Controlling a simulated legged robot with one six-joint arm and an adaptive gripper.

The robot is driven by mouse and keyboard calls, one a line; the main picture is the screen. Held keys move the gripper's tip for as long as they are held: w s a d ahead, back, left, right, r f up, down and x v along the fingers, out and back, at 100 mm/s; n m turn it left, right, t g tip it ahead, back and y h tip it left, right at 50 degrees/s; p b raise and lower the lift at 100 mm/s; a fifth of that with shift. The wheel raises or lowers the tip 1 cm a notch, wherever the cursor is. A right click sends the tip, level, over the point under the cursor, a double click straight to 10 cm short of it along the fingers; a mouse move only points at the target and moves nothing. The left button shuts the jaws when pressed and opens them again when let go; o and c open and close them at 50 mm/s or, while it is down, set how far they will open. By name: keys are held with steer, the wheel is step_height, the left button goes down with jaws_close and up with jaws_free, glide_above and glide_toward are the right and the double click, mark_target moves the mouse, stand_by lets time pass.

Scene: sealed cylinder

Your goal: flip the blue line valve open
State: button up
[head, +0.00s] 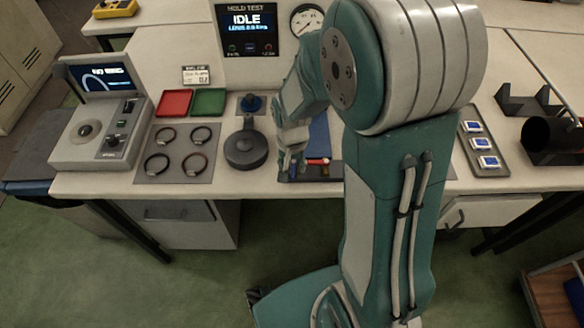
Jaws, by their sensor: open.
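A small dark fitting block (297,178) sits at the front edge of the bench, with a red bar-shaped part (318,161) on top and a small blue part (325,171) just below it. Which of these parts is the blue line valve, and how its handle stands, is too small to tell. My gripper (290,162) points down over the left end of this block, left of the red part. It appears open, and I see nothing held in it. Whether its fingers touch the block is unclear. My own arm hides the area to the right.
A blue panel (319,135) lies behind the block. A mat with several rings (180,180) lies left. The display (247,30) reads IDLE.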

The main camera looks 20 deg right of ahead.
steer(key=shift+f, duration=0.9)
jaws_close()
steer(key=shift+d, duration=0.1)
steer(key=shift+s+d+n, duration=0.15)
steer(key=shift+n, duration=0.75)
jaws_free()
